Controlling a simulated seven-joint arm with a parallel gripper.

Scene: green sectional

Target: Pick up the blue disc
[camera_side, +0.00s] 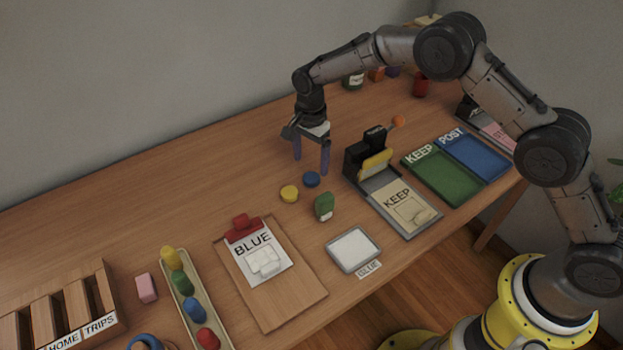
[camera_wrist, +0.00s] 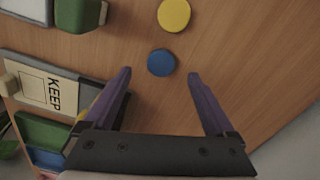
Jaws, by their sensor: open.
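The blue disc (camera_side: 311,179) lies flat on the wooden table, just behind and to the right of a yellow disc (camera_side: 289,193). In the wrist view the blue disc (camera_wrist: 161,62) lies beyond my fingertips, between their lines, with the yellow disc (camera_wrist: 174,15) past it. My gripper (camera_side: 311,168) is open and empty, with two purple fingers pointing down near the blue disc. The fingers also show in the wrist view (camera_wrist: 159,73), spread apart and not touching the disc.
A green block (camera_side: 324,207) stands in front of the discs. A grey KEEP holder (camera_side: 377,178) with dark upright parts is close on the right. A BLUE clipboard (camera_side: 290,299) lies front left. The table (camera_side: 190,200) behind and left is clear.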

